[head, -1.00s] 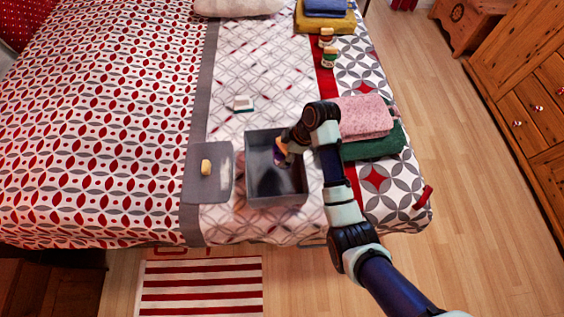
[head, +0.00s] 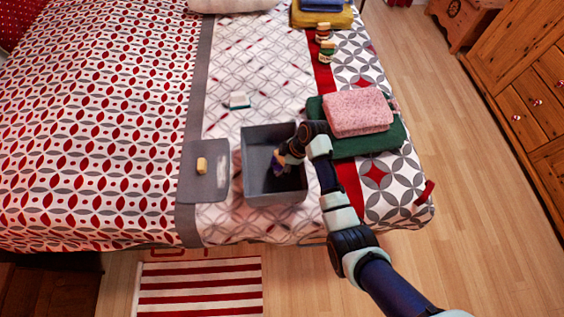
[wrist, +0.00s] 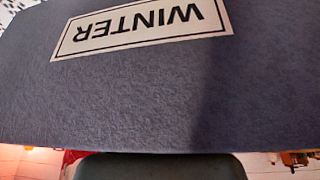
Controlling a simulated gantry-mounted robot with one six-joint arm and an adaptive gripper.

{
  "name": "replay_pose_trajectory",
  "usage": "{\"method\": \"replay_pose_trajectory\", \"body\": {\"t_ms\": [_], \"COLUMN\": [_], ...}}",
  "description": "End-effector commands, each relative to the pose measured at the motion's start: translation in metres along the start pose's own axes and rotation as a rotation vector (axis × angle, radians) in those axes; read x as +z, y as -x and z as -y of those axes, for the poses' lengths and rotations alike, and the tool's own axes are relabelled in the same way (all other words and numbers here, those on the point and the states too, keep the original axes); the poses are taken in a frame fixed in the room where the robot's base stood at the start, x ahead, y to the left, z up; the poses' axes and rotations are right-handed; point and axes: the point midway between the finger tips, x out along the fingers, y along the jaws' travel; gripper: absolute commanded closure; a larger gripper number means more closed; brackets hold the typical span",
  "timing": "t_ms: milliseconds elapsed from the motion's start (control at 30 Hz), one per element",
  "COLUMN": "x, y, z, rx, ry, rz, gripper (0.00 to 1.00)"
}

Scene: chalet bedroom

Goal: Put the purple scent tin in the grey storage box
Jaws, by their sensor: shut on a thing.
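The grey storage box (head: 258,194) stands open on the bed, near its foot end. My gripper (head: 281,158) reaches in over the box's right side, with its fingers at or below rim level. It is shut on the purple scent tin (head: 278,164), of which only a small purple patch shows; the fingers hide the rest. I cannot tell whether the tin touches the box floor. In the wrist view a grey felt surface of the box (wrist: 130,95) fills most of the picture, with an upside-down WINTER label; the tin is not visible there.
A grey panel (head: 200,188) with a small yellow block (head: 202,164) lies left of the box. Pink (head: 357,112) and green (head: 372,145) folded cloths lie at its right. A small white-and-teal item (head: 239,100) and two jars (head: 326,51) are farther back.

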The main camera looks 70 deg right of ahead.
Motion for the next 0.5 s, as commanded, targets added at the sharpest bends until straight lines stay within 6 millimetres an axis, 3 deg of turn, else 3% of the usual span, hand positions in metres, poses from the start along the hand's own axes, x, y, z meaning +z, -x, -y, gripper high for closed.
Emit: {"method": "replay_pose_trajectory", "body": {"t_ms": [33,67,200,500], "x": [0.0008,0.0012,0.0008,0.0006], "y": [-0.0022,-0.0027,-0.0018,-0.0014], "z": [-0.0001,0.0003,0.0002,0.0002], "rx": [0.000,-0.001,-0.001,-0.001], "ry": [0.000,0.000,0.000,0.000], "rz": [0.000,0.000,0.000,0.000], "gripper": [0.77,0.25,0.02,0.01]}}
